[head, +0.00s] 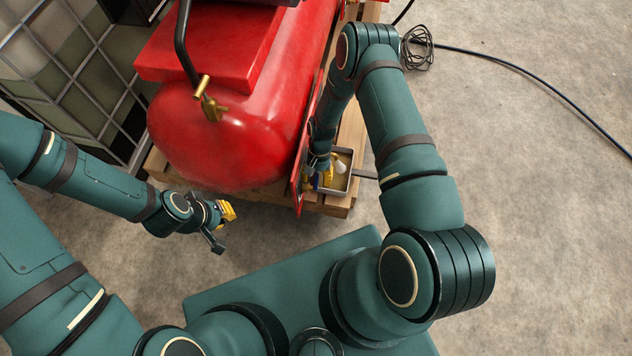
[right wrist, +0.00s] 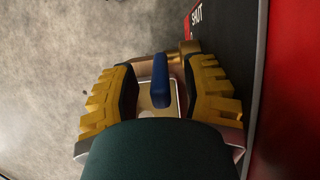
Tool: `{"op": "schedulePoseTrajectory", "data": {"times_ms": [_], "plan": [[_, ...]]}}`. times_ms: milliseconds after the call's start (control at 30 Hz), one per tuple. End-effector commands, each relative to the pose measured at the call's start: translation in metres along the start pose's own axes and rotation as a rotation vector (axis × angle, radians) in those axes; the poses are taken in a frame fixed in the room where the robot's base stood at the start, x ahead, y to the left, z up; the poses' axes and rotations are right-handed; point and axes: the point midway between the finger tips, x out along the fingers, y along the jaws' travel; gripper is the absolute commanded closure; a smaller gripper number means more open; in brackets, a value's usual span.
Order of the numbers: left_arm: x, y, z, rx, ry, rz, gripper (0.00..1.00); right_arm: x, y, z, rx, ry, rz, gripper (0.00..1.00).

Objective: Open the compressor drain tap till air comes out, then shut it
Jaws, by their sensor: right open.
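The red compressor tank (head: 215,140) fills the upper middle of the head view. In the right wrist view, the drain tap shows as a blue lever (right wrist: 160,82) with a brass body (right wrist: 186,48) beside a dark panel (right wrist: 224,50) lettered "SHUT". My right gripper (right wrist: 162,92) is open, its yellow-padded fingers on either side of the lever with a gap at each side. In the head view the right gripper (head: 325,179) is low beside the tank, partly hidden by my arm. My left gripper (head: 224,212) hangs apart from the tank at its lower left; its finger gap is unclear.
A shallow metal tray (head: 345,184) sits under the tap area on a wooden pallet (head: 338,206). A brass fitting (head: 207,98) is on the tank's end. A caged container (head: 70,60) stands at left.

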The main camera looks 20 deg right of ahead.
Motion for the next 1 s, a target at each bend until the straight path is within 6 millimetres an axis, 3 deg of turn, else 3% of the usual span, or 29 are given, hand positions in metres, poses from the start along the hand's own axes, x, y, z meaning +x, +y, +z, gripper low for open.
{"op": "schedulePoseTrajectory", "data": {"times_ms": [167, 467, 500, 600, 633, 1000], "plan": [[0.0028, -0.0010, -0.0003, 0.000, 0.002, 0.000, 1.00, 0.0128, -0.0002, -0.0004, -0.001, 0.001, -0.001, 0.54], [0.0027, -0.0009, -0.0004, 0.000, 0.002, 0.000, 1.00, 0.0140, -0.0003, -0.0002, -0.001, 0.001, -0.001, 0.54], [0.0027, -0.0009, -0.0004, 0.000, 0.002, 0.000, 1.00, 0.0140, -0.0003, -0.0002, -0.001, 0.001, -0.001, 0.58], [0.0027, -0.0010, -0.0004, 0.000, 0.002, 0.000, 1.00, 0.0139, -0.0002, -0.0002, -0.001, 0.001, 0.000, 0.93], [0.0027, -0.0010, -0.0003, 0.000, 0.002, 0.000, 1.00, 0.0139, -0.0002, -0.0002, -0.001, 0.001, 0.000, 1.00], [0.0028, -0.0010, -0.0002, 0.000, 0.002, 0.000, 1.00, 0.0156, 0.0025, 0.0021, 0.000, -0.024, 0.000, 1.00]]}}
